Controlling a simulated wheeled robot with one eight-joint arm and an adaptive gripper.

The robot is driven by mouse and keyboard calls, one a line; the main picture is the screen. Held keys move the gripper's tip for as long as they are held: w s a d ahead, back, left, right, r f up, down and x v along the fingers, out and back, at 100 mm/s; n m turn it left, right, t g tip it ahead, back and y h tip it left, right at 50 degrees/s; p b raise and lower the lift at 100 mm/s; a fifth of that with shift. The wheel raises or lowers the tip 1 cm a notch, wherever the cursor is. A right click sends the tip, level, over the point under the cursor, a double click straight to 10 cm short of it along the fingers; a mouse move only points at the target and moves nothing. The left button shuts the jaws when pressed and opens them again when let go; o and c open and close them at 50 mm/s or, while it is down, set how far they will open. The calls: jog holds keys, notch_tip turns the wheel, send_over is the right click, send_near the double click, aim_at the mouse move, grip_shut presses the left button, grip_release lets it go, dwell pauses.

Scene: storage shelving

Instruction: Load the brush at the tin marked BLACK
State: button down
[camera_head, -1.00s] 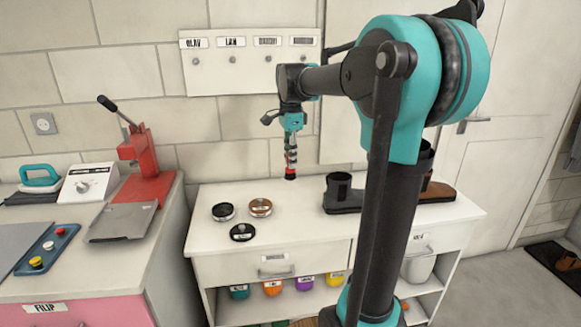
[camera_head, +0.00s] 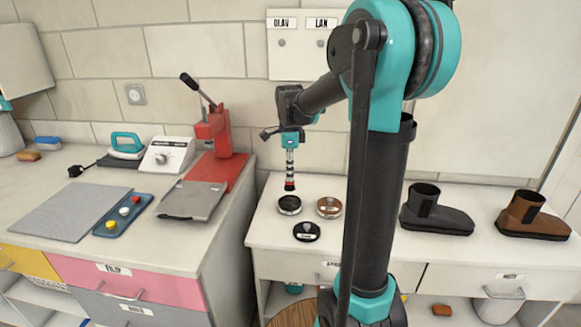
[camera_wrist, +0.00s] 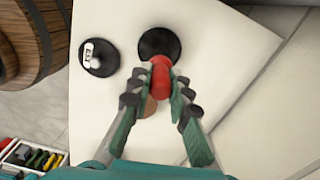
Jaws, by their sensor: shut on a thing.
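My gripper (camera_head: 290,150) points down above the white table and is shut on a brush. In the wrist view my gripper (camera_wrist: 162,78) has its fingers on both sides of the brush's red part (camera_wrist: 160,68). In the head view the brush's dark lower end (camera_head: 290,188) hangs just above the back left dark tin (camera_head: 289,206); I cannot tell whether they touch. A brown tin (camera_head: 329,208) stands to its right and a second dark tin (camera_head: 306,232) in front. The wrist view shows a dark tin (camera_wrist: 160,42) by the brush and a labelled one (camera_wrist: 98,62). The labels are unreadable.
A dark boot (camera_head: 437,218) and a brown boot (camera_head: 533,220) stand on the table's right. A red press (camera_head: 225,155) with a grey plate stands on the left counter. A name board (camera_head: 297,50) hangs on the wall. The table front is clear.

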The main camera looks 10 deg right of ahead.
aim_at(290, 187)
jog(key=shift+f, duration=2.75)
jog(key=shift+f, duration=0.55)
jog(key=shift+r, duration=3.55)
